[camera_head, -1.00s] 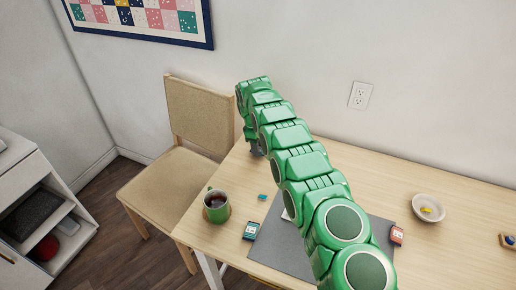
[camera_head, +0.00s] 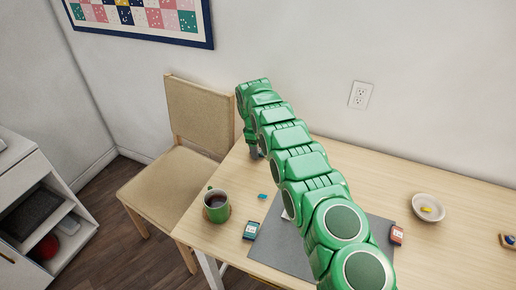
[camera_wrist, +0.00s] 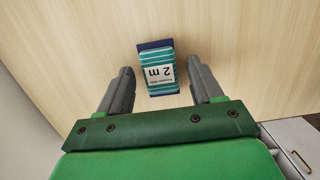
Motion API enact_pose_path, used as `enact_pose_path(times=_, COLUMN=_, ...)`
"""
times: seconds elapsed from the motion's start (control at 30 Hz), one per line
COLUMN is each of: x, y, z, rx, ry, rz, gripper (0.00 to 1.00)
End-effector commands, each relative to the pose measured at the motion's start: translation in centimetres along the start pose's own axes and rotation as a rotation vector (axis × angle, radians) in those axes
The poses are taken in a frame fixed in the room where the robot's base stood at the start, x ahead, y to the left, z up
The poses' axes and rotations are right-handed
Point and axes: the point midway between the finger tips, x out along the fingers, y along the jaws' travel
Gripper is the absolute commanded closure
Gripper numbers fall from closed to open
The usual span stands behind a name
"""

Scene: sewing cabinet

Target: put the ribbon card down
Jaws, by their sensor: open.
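The ribbon card (camera_wrist: 155,69), wound in teal and dark blue with a white "2 m" label, shows in the wrist view against the pale wood table top (camera_wrist: 240,50). My gripper (camera_wrist: 160,72) is open, with one finger on either side of the card and a visible gap on both sides. The card appears to lie on the table. In the head view my gripper (camera_head: 254,153) is low over the table's far left end, near the chair, and the ribbon card is hidden there.
A teal card (camera_head: 251,230) and a red-brown card (camera_head: 396,235) lie by the grey mat (camera_head: 275,246). A small blue item (camera_head: 262,196) and a bowl (camera_head: 428,208) are also on the table. A chair (camera_head: 200,115) stands left.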

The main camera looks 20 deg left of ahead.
Motion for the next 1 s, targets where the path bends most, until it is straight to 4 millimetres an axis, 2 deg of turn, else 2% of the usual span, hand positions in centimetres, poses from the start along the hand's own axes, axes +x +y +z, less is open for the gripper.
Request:
enact_pose_path(times=0.17, x=-1.6, y=0.1, z=0.0, rx=0.001, ry=0.002, rz=0.002, gripper=0.34)
enact_pose_path(times=0.4, x=-5.4, y=0.1, z=0.0, rx=0.0, ry=0.004, rz=0.004, gripper=0.34)
enact_pose_path(times=0.6, x=-7.6, y=0.0, z=0.0, rx=0.0, ry=0.002, rz=0.002, gripper=0.34)
enact_pose_path(times=1.0, x=-10.3, y=0.0, z=-0.1, rx=0.0, ry=0.002, rz=0.0, gripper=0.34)
